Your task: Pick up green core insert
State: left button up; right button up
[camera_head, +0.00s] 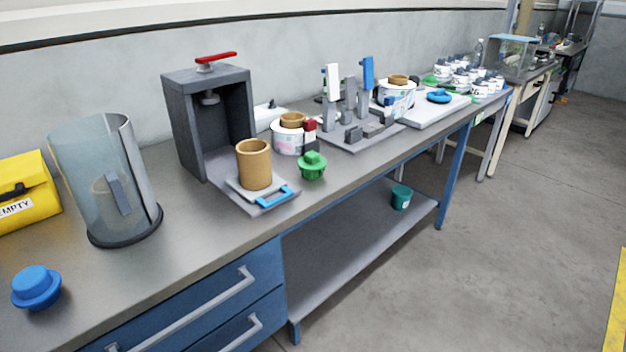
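The green core insert (312,166) is a small flanged green plug. It sits upright near the front edge of the bench, just right of the grey press. Nothing covers it. A tan cardboard core (255,165) stands upright on the press's plate, left of the green insert. A blue insert (37,287) of similar shape lies at the bench's near left. Neither of my grippers is in view.
The grey press (192,120) has a red lever on top and a blue-handled plate. A clear cylinder (85,160) and a yellow EMPTY box (20,190) stand left. A labelled reel (284,138) and a grey fixture (365,136) stand behind and right of the insert.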

aim_at(312, 166)
jog(key=z, duration=1.35)
jog(key=i, duration=0.85)
jog(key=u, duration=2.3)
